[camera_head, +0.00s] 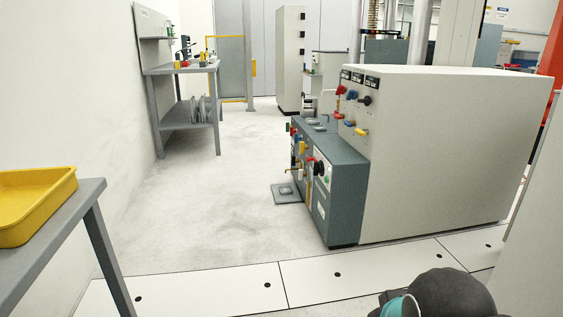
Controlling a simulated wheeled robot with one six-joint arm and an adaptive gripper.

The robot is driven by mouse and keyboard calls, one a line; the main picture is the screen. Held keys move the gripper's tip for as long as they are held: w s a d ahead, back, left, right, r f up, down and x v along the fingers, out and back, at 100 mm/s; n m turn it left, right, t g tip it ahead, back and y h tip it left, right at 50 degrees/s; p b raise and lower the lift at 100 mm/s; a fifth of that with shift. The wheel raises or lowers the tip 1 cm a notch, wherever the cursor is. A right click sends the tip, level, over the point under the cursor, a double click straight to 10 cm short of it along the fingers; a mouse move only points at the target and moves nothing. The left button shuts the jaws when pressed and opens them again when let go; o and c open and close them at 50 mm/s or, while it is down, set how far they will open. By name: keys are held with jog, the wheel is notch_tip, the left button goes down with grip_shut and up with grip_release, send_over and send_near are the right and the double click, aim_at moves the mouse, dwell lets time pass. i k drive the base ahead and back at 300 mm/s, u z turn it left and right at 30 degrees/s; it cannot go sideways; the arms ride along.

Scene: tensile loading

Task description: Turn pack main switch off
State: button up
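A grey-white cabinet (450,150) stands at centre right, with a lower blue-grey console (345,200) against its left side. The console front carries a round black knob (319,168) with some red beside it, and several small coloured handles. The cabinet's upper panel carries a red knob (341,90), a black knob (366,100) and a yellow handle (361,132). The labels are too small to read, so I cannot tell which control is the pack main switch or its position. A dark rounded part of my arm with a teal band shows at the bottom right. My gripper is not in view.
A grey table with a yellow tray (38,200) stands at the near left. A grey workbench (180,126) stands along the left wall. A small grey floor plate (287,193) lies beside the console. The floor (200,200) between is clear.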

aim_at(317, 167)
jog(key=u, duration=0.15)
jog(key=i, duration=2.4)
jog(key=u, duration=0.1)
